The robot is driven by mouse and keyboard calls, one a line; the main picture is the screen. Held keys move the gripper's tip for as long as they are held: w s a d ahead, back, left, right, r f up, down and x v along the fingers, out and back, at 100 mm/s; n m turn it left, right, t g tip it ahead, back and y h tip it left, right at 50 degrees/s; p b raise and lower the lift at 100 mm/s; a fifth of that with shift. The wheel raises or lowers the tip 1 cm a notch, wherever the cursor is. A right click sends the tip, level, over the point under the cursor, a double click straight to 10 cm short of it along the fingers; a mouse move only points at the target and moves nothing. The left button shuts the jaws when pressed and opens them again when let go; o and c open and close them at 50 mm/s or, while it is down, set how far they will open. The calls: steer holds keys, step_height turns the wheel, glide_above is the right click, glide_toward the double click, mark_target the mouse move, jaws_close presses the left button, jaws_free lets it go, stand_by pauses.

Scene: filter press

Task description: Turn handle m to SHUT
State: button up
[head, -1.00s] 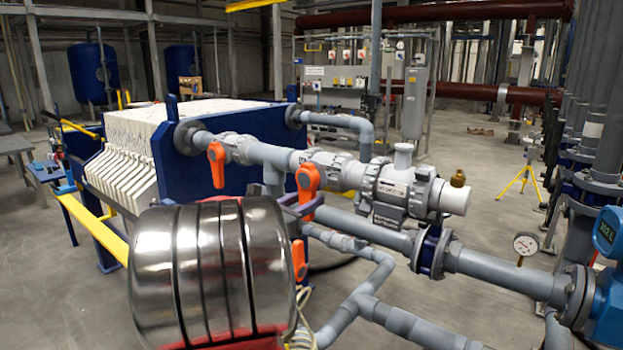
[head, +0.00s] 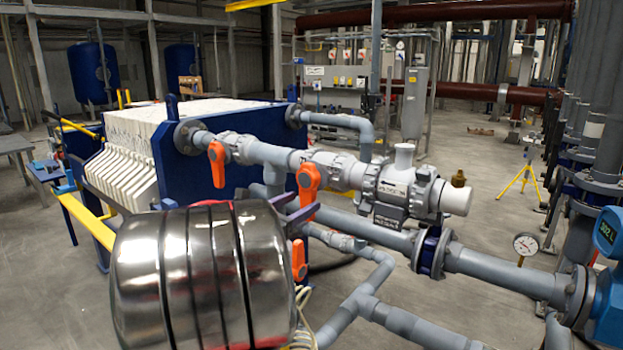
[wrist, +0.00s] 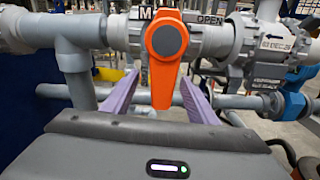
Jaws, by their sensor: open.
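Handle m (wrist: 163,62) is an orange lever on a grey pipe valve. In the wrist view its lever hangs straight down from the round hub. I cannot tell whether either finger touches. In the head view handle m (head: 308,182) stands just beyond my purple fingers, and my arm hides part of the area below.
Another orange handle (head: 217,163) is on the pipe to the left, and one more (head: 299,260) is lower down. A grey valve body with a brass fitting (head: 458,178) stands to the right. The white-plated filter press (head: 130,130) is at the left.

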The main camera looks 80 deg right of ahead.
steer(key=v, duration=0.4)
stand_by(0.8)
